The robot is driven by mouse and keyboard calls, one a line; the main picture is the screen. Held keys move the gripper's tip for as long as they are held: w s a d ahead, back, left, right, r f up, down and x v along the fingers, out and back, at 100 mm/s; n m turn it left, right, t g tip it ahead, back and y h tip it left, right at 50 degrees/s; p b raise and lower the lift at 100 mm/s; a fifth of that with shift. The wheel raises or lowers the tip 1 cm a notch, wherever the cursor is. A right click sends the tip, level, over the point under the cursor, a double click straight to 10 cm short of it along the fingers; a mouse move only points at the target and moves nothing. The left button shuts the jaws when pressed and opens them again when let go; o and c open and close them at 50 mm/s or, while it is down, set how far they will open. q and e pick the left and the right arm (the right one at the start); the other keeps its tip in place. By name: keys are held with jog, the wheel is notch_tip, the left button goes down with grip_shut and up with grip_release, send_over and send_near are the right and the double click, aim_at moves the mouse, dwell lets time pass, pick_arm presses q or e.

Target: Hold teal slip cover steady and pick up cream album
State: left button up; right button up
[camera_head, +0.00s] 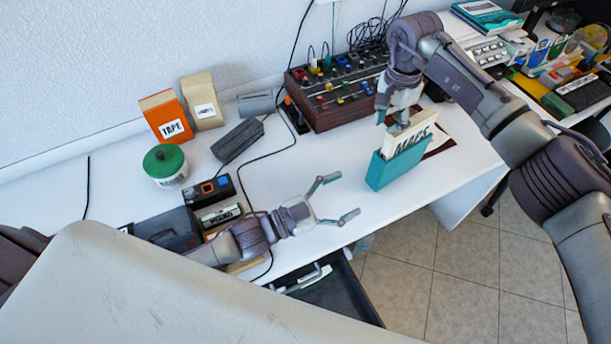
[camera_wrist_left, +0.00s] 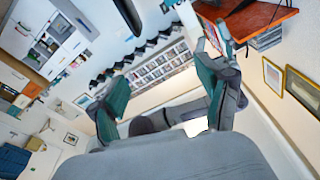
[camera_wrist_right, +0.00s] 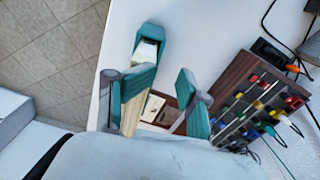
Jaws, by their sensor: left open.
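The teal slip cover (camera_head: 393,171) stands upright on the white desk near its front edge, and its top end shows in the right wrist view (camera_wrist_right: 153,32). The cream album (camera_head: 408,135), with dark lettering, stands partly inside it and sticks out at the top. My right gripper (camera_wrist_right: 163,92) is at the album's top end. Its fingers are apart, with the album beside the left-hand finger in the right wrist view; I cannot tell whether they touch. My left gripper (camera_head: 347,196) is open and empty, left of the slip cover with a gap between them.
A brown mixer console (camera_head: 335,88) with cables stands behind the slip cover. An orange tape box (camera_head: 165,115), a green-lidded jar (camera_head: 166,166) and dark devices stand at left. An open drawer (camera_head: 335,295) is below the desk's front edge. Bare desk lies around my left gripper.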

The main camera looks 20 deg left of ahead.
pick_arm(q)
jog(key=w+a+f+n+g, duration=0.1)
jog(key=w+a+f+n, duration=0.25)
jog(key=a, duration=0.55)
jog(key=x, duration=1.4)
jog(key=shift+w+a+f+y, duration=0.2)
jog(key=shift+w+a+y, duration=0.1)
jog(key=shift+c, duration=0.3)
grip_shut()
jog(key=c, duration=0.9)
grip_release()
